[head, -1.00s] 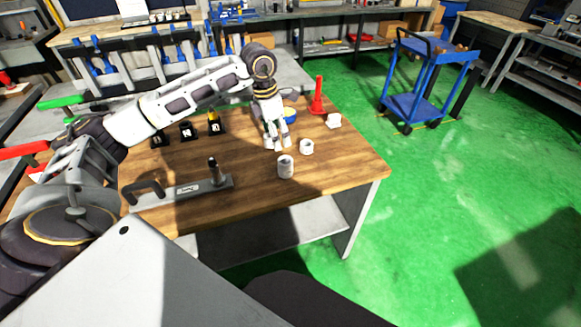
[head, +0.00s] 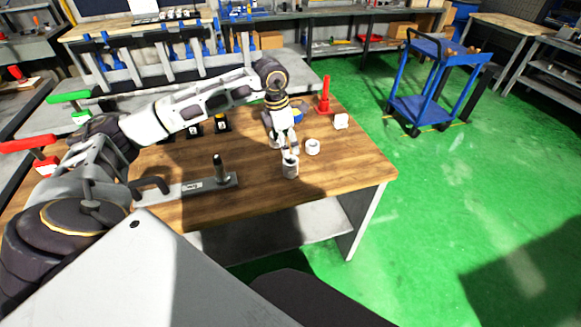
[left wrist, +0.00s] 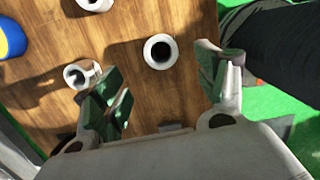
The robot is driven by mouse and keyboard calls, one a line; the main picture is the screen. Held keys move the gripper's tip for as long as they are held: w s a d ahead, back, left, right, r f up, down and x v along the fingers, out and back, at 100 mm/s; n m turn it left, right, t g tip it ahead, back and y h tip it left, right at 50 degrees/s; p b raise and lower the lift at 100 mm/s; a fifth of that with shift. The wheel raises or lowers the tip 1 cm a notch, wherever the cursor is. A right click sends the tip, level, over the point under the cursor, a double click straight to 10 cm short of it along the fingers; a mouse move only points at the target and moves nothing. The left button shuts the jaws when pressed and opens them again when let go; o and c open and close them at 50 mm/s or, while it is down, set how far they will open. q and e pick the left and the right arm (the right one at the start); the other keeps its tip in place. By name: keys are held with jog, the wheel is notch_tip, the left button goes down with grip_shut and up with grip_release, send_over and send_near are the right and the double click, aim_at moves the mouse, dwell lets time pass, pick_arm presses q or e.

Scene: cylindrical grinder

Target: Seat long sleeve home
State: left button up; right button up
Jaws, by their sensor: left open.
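The long sleeve (head: 290,170), a light grey upright cylinder, stands near the front of the wooden table. It appears end-on with a dark bore in the left wrist view (left wrist: 149,48). My left gripper (head: 289,154) is just above and behind it. In the left wrist view the open fingers (left wrist: 166,82) are spread, with nothing between them and the sleeve just ahead. Whether a finger touches the sleeve cannot be told. A dark upright post (head: 219,166) stands on a grey base plate (head: 195,189) left of the sleeve. My right gripper is not in view.
A short ring (head: 312,147) stands right of the long sleeve. Another sleeve (left wrist: 72,77) is beside the left finger. The table's front right corner is clear.

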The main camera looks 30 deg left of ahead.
pick_arm(q)
send_over(291, 163)
jog(key=s, duration=0.2)
notch_tip(291, 163, down, 5)
jog(key=shift+s+d, duration=0.1)
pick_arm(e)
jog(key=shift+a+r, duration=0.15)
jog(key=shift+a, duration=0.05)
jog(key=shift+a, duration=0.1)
pick_arm(q)
jog(key=shift+f, duration=0.15)
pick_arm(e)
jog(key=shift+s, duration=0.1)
pick_arm(q)
jog(key=f, duration=0.2)
jog(key=f+p, duration=0.1)
jog(key=f, duration=0.1)
jog(key=shift+w+d, duration=0.2)
jog(key=shift+d, duration=0.15)
jog(key=shift+f, duration=0.45)
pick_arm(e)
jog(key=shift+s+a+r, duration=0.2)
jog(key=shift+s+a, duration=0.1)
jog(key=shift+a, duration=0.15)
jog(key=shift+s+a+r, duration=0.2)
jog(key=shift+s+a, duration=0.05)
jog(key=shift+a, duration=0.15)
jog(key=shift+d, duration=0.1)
